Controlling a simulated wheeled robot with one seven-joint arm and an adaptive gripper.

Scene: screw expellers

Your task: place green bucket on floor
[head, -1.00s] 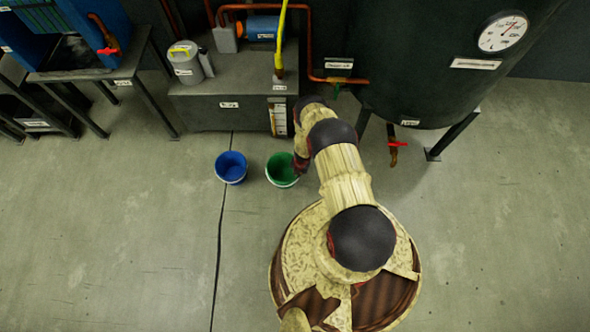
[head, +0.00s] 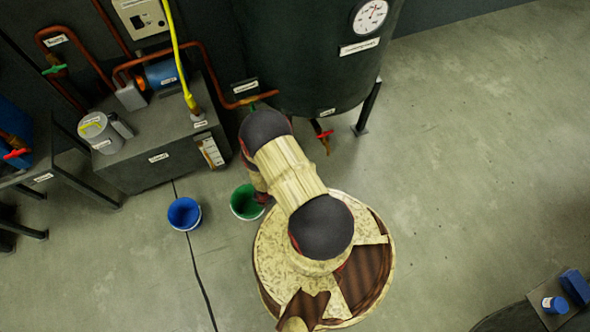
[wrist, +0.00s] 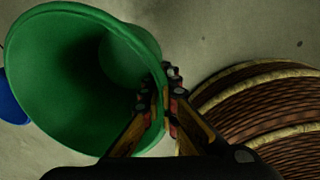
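The green bucket (head: 243,203) stands upright in the head view, just left of my arm and base. In the wrist view its open mouth and inside wall (wrist: 75,75) fill the upper left. My gripper (wrist: 163,105) has one finger inside the bucket and one outside, closed on the rim. In the head view my gripper is mostly hidden behind my arm. I cannot tell whether the bucket's bottom touches the floor (head: 130,275).
A blue bucket (head: 184,213) stands on the floor to the left of the green one. A grey cabinet (head: 150,165) and a dark tank (head: 300,60) with a red-handled valve (head: 325,137) are behind. Open floor lies to the right. A blue-and-white can (head: 555,304) is at the lower right.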

